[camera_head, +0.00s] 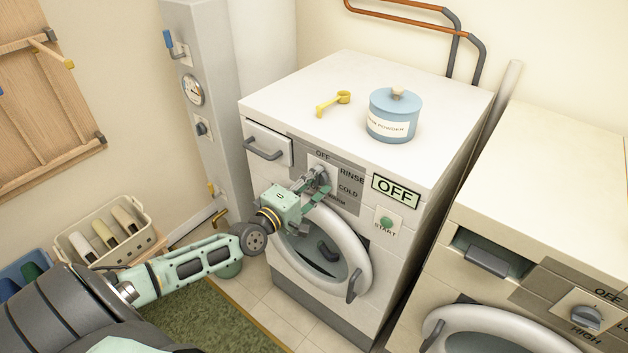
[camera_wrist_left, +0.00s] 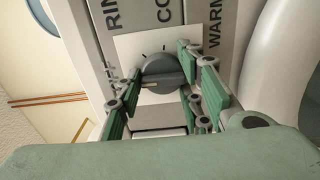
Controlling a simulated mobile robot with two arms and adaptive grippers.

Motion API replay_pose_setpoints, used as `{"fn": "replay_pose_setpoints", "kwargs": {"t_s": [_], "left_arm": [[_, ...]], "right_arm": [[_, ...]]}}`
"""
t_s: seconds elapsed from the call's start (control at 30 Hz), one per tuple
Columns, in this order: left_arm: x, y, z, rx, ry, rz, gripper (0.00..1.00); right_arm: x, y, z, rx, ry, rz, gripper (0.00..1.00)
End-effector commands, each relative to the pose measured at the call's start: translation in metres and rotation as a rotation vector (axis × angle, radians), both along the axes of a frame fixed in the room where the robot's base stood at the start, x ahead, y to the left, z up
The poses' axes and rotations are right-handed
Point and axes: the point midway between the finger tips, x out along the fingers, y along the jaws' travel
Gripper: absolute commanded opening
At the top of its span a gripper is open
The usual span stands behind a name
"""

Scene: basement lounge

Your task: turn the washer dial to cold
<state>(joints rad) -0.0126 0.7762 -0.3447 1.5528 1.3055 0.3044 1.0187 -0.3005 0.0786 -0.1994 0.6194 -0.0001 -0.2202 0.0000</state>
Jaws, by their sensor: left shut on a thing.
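The white washer (camera_head: 262,185) has a grey round dial (camera_head: 314,174) on its front panel. OFF is printed above the dial, with RINSE, COLD and WARM down its right. In the left wrist view the dial (camera_wrist_left: 162,72) shows a raised grip bar with a pale line at its left end, the side away from WARM. My left gripper (camera_head: 318,186) is at the dial, shut on it. Its green fingers (camera_wrist_left: 160,98) stand on either side of the dial, partly covering it. The washer's display (camera_head: 396,190) reads OFF. My right gripper is not in view.
A green START button (camera_head: 386,222) sits below the display. The round door (camera_head: 325,250) is just under my gripper. A blue powder jar (camera_head: 393,118) and yellow scoop (camera_head: 333,104) stand on top. A second machine (camera_head: 545,190) is at right, a basket (camera_head: 105,232) at left.

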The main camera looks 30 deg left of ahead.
Motion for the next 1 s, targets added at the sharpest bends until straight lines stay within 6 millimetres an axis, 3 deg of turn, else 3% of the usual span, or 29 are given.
{"fn": "replay_pose_setpoints", "kwargs": {"t_s": [0.37,1.0], "left_arm": [[0.002,0.0,0.008,0.201,-0.029,0.005,0.09],[0.002,-0.003,0.007,0.805,-0.079,0.006,0.09]], "right_arm": [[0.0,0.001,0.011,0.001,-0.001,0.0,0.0],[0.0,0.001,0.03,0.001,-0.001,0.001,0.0]]}}
